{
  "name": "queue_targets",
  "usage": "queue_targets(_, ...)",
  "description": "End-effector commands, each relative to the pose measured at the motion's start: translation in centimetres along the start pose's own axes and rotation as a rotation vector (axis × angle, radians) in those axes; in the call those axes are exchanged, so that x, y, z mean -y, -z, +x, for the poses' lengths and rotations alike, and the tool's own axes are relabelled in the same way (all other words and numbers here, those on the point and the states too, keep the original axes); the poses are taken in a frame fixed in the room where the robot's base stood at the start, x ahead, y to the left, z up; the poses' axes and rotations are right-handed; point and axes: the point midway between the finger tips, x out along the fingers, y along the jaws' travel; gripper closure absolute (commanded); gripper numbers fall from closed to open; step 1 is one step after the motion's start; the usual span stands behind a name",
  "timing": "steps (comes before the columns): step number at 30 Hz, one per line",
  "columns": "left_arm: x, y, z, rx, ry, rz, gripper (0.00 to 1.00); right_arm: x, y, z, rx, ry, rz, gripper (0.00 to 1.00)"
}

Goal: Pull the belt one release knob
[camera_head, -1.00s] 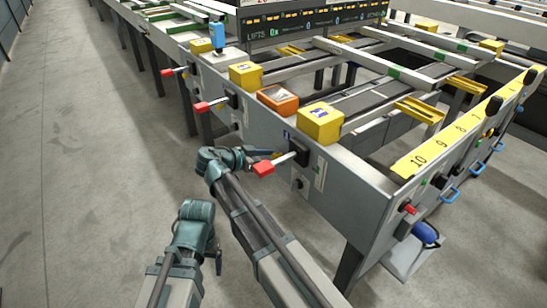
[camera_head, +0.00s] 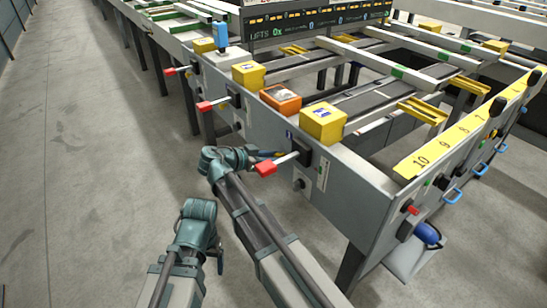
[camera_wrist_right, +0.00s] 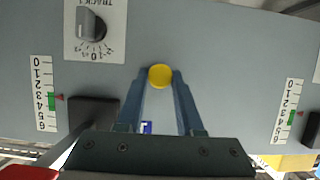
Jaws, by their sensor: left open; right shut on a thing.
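A round yellow knob (camera_wrist_right: 160,76) sits on the grey panel (camera_wrist_right: 215,50) in the right wrist view. The fingers of my right gripper (camera_wrist_right: 160,80) are shut on it, one on each side. In the head view my right gripper (camera_head: 268,154) reaches the side panel just behind a red-tipped lever (camera_head: 266,169); the knob cannot be made out there. My left gripper (camera_head: 220,258) is open and empty, low over the floor and away from the panel.
A rotary switch (camera_wrist_right: 90,24) and number scales (camera_wrist_right: 44,92) flank the knob. More red-tipped levers (camera_head: 205,106) stick out along the panel. Yellow boxes (camera_head: 323,122) and an orange box (camera_head: 281,99) stand on top. The floor (camera_head: 90,170) at left is clear.

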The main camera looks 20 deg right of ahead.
Motion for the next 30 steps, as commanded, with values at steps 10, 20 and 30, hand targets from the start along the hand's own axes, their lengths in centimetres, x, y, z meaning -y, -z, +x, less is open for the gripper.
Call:
queue_targets(10,0.0,0.0,0.0,0.000,0.000,0.000,0.18,0.0,0.0,0.0,0.000,0.000,0.000,1.00)
queue_targets(20,0.0,0.0,0.0,0.000,0.000,0.000,0.18,0.0,-0.1,-0.2,0.000,0.001,0.000,1.00)
queue_targets(30,0.0,0.0,0.0,0.000,0.000,0.000,0.18,0.0,-0.8,-1.8,0.001,0.001,-0.001,1.00)
